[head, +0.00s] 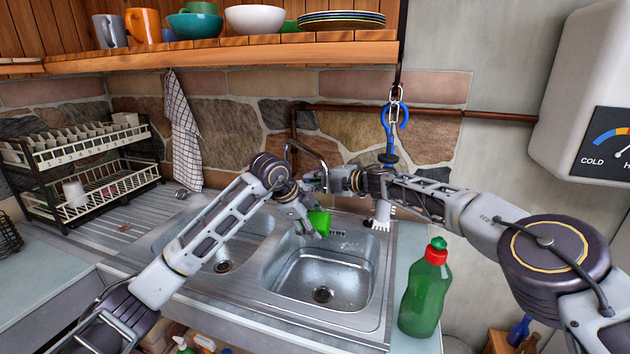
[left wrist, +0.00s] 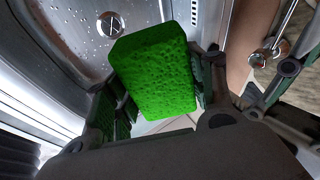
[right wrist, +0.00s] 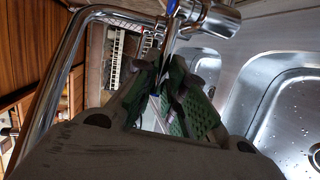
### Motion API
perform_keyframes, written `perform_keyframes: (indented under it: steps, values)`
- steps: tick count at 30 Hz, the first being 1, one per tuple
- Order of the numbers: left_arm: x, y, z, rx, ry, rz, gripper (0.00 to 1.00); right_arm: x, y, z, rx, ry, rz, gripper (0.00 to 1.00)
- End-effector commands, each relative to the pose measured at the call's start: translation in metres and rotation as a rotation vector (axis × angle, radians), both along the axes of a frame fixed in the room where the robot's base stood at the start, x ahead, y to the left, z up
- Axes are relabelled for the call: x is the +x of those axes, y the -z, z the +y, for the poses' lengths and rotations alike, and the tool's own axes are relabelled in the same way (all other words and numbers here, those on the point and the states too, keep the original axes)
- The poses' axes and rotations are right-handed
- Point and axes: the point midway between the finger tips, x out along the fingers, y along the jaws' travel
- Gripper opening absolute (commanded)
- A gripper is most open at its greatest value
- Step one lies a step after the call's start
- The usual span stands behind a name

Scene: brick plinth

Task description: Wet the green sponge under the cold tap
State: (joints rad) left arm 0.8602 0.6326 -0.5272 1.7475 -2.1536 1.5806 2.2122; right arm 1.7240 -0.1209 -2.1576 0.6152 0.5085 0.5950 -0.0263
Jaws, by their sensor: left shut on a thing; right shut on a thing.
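The green sponge (head: 319,223) hangs over the back left of the right-hand basin. My left gripper (head: 309,212) is shut on it; in the left wrist view the sponge (left wrist: 155,72) sits between the two fingers. The chrome tap spout (head: 309,152) arches at the back of the sink, with the sponge below and near its end. My right gripper (head: 335,181) is at the tap. In the right wrist view its fingers (right wrist: 168,88) are shut on a slim chrome tap lever (right wrist: 169,38) with blue on it. Most of the lever's gripped part is hidden. I see no clear water stream.
The right-hand basin (head: 345,252) is empty, with droplets and a drain. A green bottle with a red cap (head: 427,288) stands right of the sink. A white brush (head: 382,213) stands behind the basin. A dish rack (head: 85,165) is at the left; a shelf (head: 200,57) overhangs.

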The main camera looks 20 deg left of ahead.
Motion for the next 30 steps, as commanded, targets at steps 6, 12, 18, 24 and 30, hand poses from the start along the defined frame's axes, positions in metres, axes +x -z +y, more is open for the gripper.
perform_keyframes:
  steps: [6, 12, 18, 24, 30]
  values:
    - [0.0, -0.0006, 0.0, 0.0, 0.0, 0.0, 0.36, 0.0015, -0.0072, -0.0028, 0.006, -0.026, 0.0, 0.0]
    - [0.0, -0.0006, 0.0, 0.0, 0.0, 0.0, 0.36, 0.002, -0.0053, -0.0052, 0.002, -0.035, 0.002, 0.0]
    - [0.0, -0.0006, 0.0, 0.0, 0.0, 0.0, 0.36, 0.0022, -0.0047, -0.0054, 0.0, -0.034, 0.002, 0.0]
    - [0.0, -0.0006, 0.0001, 0.0, 0.0, 0.0, 0.36, 0.0023, -0.0035, -0.0058, -0.001, -0.034, 0.003, 0.31]
    - [0.0, -0.0005, 0.0, 0.0, 0.0, 0.0, 0.36, 0.0021, -0.0012, -0.0061, -0.003, -0.034, 0.004, 0.34]
